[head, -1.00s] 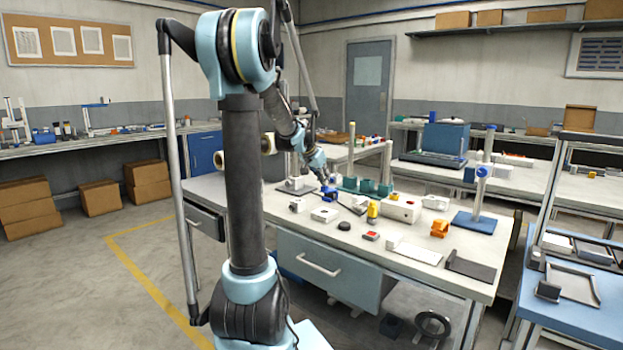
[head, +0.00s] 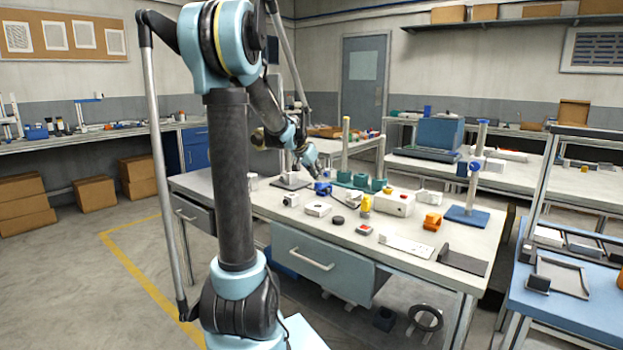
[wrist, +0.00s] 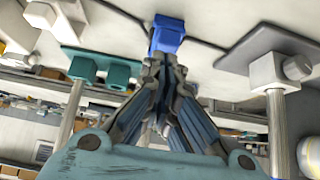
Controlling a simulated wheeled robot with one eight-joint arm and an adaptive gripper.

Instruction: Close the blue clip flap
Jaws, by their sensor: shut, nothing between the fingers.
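The blue clip (head: 322,188) sits on the white workbench (head: 290,228), beside the row of teal blocks. It also shows in the wrist view (wrist: 167,37), straight beyond my fingertips. My gripper (wrist: 165,65) is shut and empty, with its fingertips right in front of the clip's near side. I cannot tell whether they touch it. In the head view my gripper (head: 315,173) is just above and left of the clip. The flap is too small and partly hidden, so its angle cannot be told.
The teal blocks (head: 360,181) stand right of the clip. A dark plate with a white block (head: 291,181) lies on the left. A yellow-topped post (head: 346,145) rises behind. A white box (head: 395,204) and an orange part (head: 432,222) lie farther right.

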